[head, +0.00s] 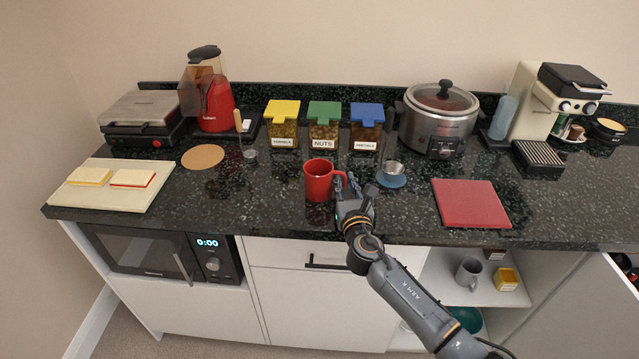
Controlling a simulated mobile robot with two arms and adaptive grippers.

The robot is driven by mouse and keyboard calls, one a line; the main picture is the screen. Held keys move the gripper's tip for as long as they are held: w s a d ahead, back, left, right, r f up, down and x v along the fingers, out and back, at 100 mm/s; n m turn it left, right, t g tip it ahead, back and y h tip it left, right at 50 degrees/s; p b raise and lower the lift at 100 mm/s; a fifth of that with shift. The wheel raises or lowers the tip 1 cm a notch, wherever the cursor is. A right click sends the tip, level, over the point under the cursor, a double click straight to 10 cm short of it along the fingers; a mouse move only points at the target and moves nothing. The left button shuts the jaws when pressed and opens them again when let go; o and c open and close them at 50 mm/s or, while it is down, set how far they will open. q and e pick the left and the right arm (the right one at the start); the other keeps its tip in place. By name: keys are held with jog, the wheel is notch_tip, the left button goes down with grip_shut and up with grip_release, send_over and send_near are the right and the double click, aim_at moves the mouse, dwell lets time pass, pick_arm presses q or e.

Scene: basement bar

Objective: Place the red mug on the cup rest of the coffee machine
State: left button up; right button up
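The red mug (318,182) stands upright on the dark counter near its front edge, its handle side to the right. My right gripper (352,188) is at the mug's right side, by the handle. Its fingers partly hide the handle, and I cannot tell whether they are closed on it. The cream coffee machine (536,104) stands at the back right. Its cup rest (539,154), a dark slatted tray, sticks out in front and looks empty. My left gripper is not in view.
A red board (470,203) lies further right. A slow cooker (438,120) stands left of the coffee machine. Three lidded jars (323,125) stand behind the mug.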

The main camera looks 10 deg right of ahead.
jog(key=shift+w, duration=0.5)
jog(key=shift+s, duration=0.1)
jog(key=shift+c, duration=0.2)
grip_shut()
jog(key=shift+r, duration=0.1)
